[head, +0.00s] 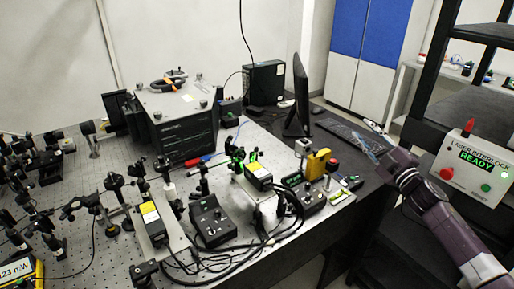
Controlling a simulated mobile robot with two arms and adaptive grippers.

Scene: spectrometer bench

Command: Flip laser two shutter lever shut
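Two small black laser heads with yellow labels stand on the optical bench (110,175). One laser head (258,178) is near the bench's middle, with a green glow by its far end. The other laser head (152,222) is nearer, to its left. I cannot read which is laser two, and no shutter lever can be made out at this size. My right gripper (369,136) is in the air beyond the bench's right edge, in front of the desk with the keyboard. Its fingers look spread and empty, well apart from both lasers. My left gripper is out of view.
Black control boxes (211,221) and loose cables lie around the lasers. A yellow device (318,163) stands near the bench's right edge. A laser interlock box (474,168) reading READY is at the right. Many optic posts crowd the left; a large instrument (180,120) stands behind.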

